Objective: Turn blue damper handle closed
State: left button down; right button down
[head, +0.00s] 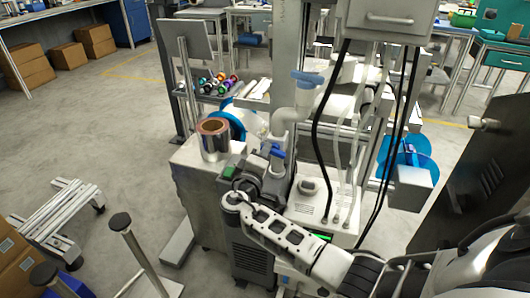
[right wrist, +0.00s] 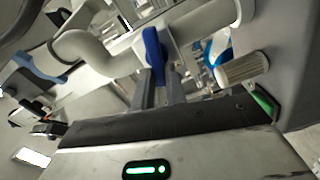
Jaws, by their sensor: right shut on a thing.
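A blue damper handle (head: 277,151) sits on a pale grey pipe (head: 287,122) in the middle of the head view. My right gripper (head: 273,163) reaches it from below and is shut on it. In the right wrist view the blue handle (right wrist: 154,50) stands upright between the two fingertips (right wrist: 160,78), and the fingers hide its lower part. A second blue handle (head: 307,78) is on the pipe higher up. It also shows in the right wrist view (right wrist: 38,68) at the left. My left gripper is not in view.
A machine with a white top (head: 318,203) stands around the pipe. A metallic roll (head: 213,143) stands left of my gripper. Black cables (head: 318,135) hang close on the right. A dark cabinet (head: 480,180) is at the right.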

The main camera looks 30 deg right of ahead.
jog(key=shift+f+n, duration=0.25)
jog(key=shift+n, duration=1.15)
jog(key=c, duration=1.4)
grip_release()
jog(key=shift+c, duration=0.2)
jog(key=shift+a, duration=0.1)
jog(key=v, duration=1.6)
